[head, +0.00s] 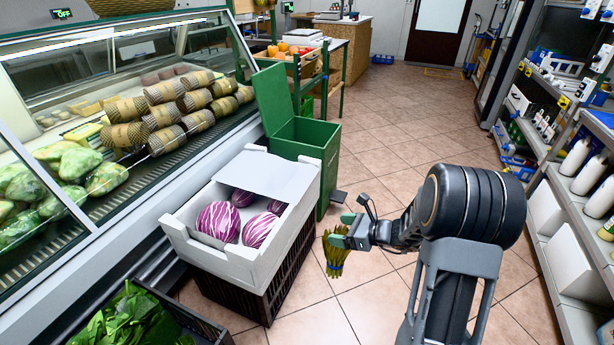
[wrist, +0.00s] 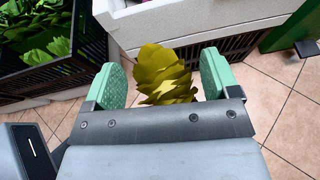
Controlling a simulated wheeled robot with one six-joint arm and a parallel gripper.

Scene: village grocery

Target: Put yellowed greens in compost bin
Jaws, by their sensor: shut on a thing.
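My gripper (head: 345,232) is shut on the yellowed greens (head: 334,256), a small yellow-green bunch hanging over the floor to the right of the white crate. In the wrist view the bunch (wrist: 160,70) shows between the two pale green fingers of my gripper (wrist: 160,82). The compost bin is likely the dark green bin (head: 312,145) behind the white crate, with its lid (head: 273,100) raised at the left. The inside of the bin is mostly hidden. The bunch is apart from the bin, nearer to me.
A white crate (head: 190,245) with purple-striped vegetables (head: 217,222) stands on a dark crate before the bin. A dark crate of green leaves (head: 205,325) is at the lower left. A glass display counter (head: 190,150) lines the left, shelves (head: 560,235) the right. Tiled floor between is clear.

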